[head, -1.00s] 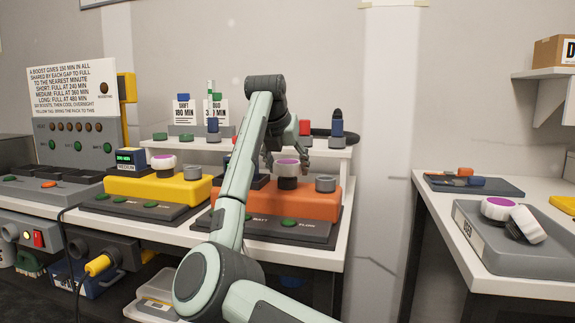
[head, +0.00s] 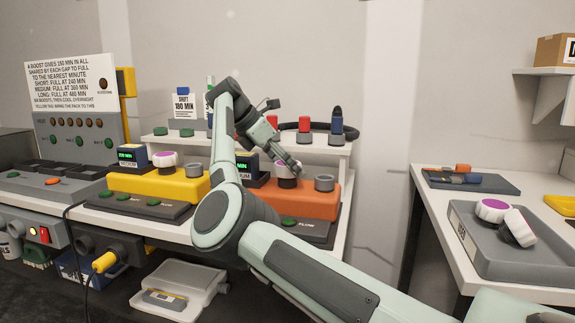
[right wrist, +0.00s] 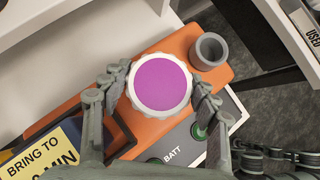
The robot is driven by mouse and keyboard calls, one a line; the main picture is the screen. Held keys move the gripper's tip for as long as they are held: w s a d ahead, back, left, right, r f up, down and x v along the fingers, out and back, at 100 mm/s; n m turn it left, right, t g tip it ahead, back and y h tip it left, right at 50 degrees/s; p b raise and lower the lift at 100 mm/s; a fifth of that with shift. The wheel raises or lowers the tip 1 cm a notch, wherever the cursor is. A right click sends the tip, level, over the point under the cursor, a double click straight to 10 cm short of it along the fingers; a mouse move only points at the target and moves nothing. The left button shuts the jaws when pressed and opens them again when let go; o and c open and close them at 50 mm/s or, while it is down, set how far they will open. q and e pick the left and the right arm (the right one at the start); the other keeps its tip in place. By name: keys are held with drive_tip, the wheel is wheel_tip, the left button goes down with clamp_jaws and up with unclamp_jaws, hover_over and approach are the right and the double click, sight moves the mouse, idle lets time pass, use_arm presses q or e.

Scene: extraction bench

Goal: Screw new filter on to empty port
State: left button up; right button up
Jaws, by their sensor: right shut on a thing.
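A white ribbed filter with a purple top (head: 285,168) sits on the dark port of the orange unit (head: 309,206). My right gripper (head: 291,165) is shut on this filter from above. In the right wrist view the filter (right wrist: 160,83) is between the two fingertips, which touch its sides. An open grey cylindrical port (head: 324,183) stands to its right on the same unit and also shows in the right wrist view (right wrist: 209,51). Dark jointed finger parts (right wrist: 275,158) at the right wrist view's lower right look like my left gripper; their opening is unclear.
A yellow unit (head: 150,184) with another purple-topped filter (head: 164,160) and a grey port stands left. A grey tray (head: 480,250) on the right table holds two purple-topped filters, one tilted. A shelf with several coloured items (head: 304,130) is behind. A gap separates the tables.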

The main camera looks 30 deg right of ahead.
drive_tip(key=o, duration=1.5)
drive_tip(key=v, duration=1.2)
drive_tip(key=shift+f, duration=0.1)
drive_tip(key=x, duration=1.2)
drive_tip(key=shift+n+t, duration=1.3)
drive_tip(key=shift+n, duration=0.7)
